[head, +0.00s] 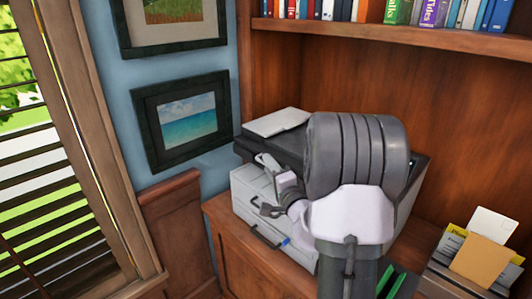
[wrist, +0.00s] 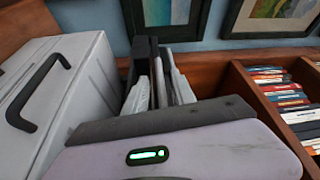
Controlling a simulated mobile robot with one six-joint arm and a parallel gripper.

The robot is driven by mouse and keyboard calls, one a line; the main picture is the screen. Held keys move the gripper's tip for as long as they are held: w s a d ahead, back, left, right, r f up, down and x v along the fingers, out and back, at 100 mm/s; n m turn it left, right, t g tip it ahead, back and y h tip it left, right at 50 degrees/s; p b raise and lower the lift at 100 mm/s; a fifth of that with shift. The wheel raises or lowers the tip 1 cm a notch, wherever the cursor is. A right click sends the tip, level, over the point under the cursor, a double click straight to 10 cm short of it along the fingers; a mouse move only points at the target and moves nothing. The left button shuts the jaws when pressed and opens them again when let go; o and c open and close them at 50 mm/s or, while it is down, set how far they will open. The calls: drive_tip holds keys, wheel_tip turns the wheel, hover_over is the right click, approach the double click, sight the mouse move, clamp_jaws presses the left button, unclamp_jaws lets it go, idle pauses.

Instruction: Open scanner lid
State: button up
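The scanner stands on a wooden cabinet in the head view, with a light grey body (head: 245,198) and a dark lid (head: 262,146) on top. The lid lies flat and looks closed. My gripper (head: 264,184) is at the scanner's front, just below the lid's edge. Its pale fingers look spread apart, with nothing seen between them. My arm hides the scanner's right part. In the wrist view, which is turned sideways, the grey body (wrist: 75,85) with a black handle is at left. The dark lid edge (wrist: 145,65) is near the centre. I cannot tell whether the fingers touch the lid.
A pale flat item (head: 278,122) lies on the lid. A bookshelf (head: 445,38) hangs above. Framed pictures (head: 180,122) and a slatted window (head: 45,160) are at left. A tray of papers and envelopes (head: 480,258) stands on the right.

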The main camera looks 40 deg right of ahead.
drive_tip(key=shift+w+d, duration=0.1)
drive_tip(key=shift+w, duration=0.45)
drive_tip(key=shift+s+r, duration=0.1)
clamp_jaws()
idle(1.0)
